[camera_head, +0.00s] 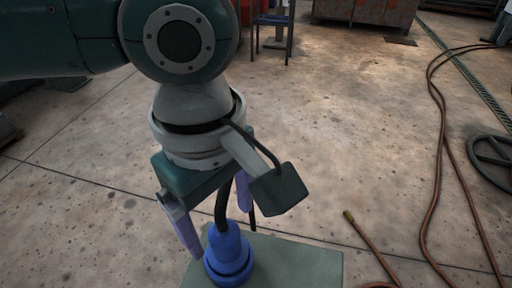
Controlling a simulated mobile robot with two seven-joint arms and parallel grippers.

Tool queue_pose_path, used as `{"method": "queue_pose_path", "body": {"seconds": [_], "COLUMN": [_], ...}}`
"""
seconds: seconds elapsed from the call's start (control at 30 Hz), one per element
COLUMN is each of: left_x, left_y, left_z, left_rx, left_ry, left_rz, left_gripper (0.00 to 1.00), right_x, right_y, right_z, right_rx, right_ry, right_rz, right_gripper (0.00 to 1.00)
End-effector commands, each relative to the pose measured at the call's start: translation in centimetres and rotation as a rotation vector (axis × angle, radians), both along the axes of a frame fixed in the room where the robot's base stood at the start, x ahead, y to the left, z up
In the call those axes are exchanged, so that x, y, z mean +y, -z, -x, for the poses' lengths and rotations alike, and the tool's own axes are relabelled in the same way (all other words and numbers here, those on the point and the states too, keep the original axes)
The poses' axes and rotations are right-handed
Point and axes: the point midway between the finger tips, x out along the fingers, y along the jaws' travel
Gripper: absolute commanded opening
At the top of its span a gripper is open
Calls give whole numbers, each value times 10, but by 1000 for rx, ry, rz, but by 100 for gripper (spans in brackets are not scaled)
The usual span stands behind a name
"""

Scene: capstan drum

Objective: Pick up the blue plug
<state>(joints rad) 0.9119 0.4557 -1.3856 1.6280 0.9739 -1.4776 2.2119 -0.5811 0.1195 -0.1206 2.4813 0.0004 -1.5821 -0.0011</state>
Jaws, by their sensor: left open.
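The blue plug (229,258) stands upright on a small grey-green surface (300,262) at the bottom of the head view. A thick black cable rises from its top towards my wrist. My left gripper (221,232) points down just above and around the plug's upper part, with its two purple fingers spread apart. One finger is to the left of the plug and nearer, the other is behind it to the right. I cannot tell whether either finger touches the plug. My right gripper is not in view.
A brown hose (440,150) runs along the concrete floor on the right, and another hose end (350,217) lies near the surface. A dark wheel (492,152) is at the right edge. A blue stool (274,22) and rusty cabinets (366,11) stand at the back.

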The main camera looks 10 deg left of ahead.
Motion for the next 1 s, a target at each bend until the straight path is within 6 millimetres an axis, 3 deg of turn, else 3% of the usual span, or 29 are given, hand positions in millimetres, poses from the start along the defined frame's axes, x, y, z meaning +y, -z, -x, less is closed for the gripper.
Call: {"method": "queue_pose_path", "body": {"seconds": [0.3,0.63,1.0], "left_x": [-1,-1,-1], "left_y": [46,53,53], "left_z": [3,3,3], "left_rx": [0,-1,-1], "left_ry": [3,4,4], "left_rz": [-1,0,0], "left_gripper": [87,87,46], "right_x": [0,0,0], "right_y": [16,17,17], "right_z": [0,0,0], "right_rx": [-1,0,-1], "right_ry": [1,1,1], "right_rz": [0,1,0], "right_gripper": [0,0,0]}}
